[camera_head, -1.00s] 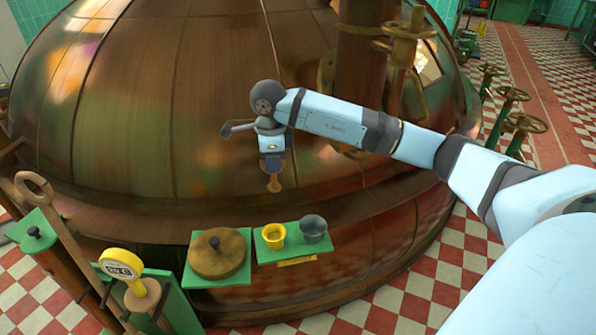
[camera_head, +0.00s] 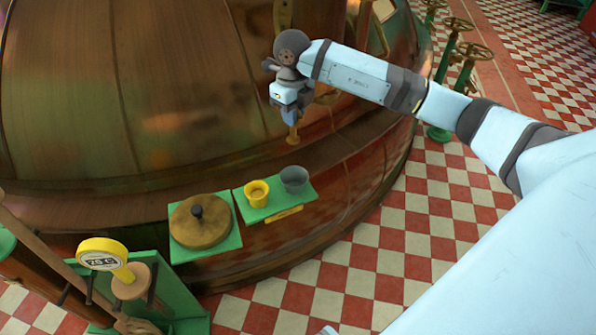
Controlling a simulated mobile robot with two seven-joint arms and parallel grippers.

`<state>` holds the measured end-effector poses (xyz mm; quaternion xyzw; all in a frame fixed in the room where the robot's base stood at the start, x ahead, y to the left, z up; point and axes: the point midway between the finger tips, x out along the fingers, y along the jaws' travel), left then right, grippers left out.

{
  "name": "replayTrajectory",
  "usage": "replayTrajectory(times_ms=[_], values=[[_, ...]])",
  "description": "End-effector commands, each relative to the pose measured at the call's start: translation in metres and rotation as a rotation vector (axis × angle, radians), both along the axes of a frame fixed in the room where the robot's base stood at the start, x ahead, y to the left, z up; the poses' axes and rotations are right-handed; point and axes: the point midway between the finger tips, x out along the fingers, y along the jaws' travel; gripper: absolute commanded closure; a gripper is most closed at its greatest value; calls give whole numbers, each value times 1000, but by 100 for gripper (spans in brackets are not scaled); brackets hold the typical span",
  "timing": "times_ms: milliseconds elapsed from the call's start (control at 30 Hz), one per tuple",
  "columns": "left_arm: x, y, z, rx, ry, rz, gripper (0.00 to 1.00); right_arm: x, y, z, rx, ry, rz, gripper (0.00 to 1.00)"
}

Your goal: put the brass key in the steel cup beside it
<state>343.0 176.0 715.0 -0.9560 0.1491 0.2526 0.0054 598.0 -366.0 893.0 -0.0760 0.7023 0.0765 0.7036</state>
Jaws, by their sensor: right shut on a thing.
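My right gripper (camera_head: 291,117) is shut on the brass key (camera_head: 292,135), which hangs down below its fingers. The steel cup (camera_head: 294,180) is grey and stands on a small green shelf (camera_head: 240,211) at the front of the copper kettle. In the picture the key is above the steel cup and apart from it; the depth between them is hard to judge. A yellow cup (camera_head: 257,194) stands to the left of the steel cup on the same shelf. My left gripper is out of view.
A round wooden lid (camera_head: 200,231) with a dark knob lies on a green plate left of the cups. A yellow gauge (camera_head: 103,254) stands at the lower left. The copper kettle (camera_head: 170,90) fills the back. Green valve stands (camera_head: 466,75) are at the upper right.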

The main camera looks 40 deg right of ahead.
Motion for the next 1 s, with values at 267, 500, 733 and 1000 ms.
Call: replayTrajectory(times_ms=[267,500,733,1000], values=[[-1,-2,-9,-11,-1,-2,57,-1,0,-78,-1,6,0,100],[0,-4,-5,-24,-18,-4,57,-1,0,-131,-1,3,1,100],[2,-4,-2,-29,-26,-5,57,0,0,-148,0,2,2,100],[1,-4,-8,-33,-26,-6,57,-1,0,-185,-1,3,1,100]])
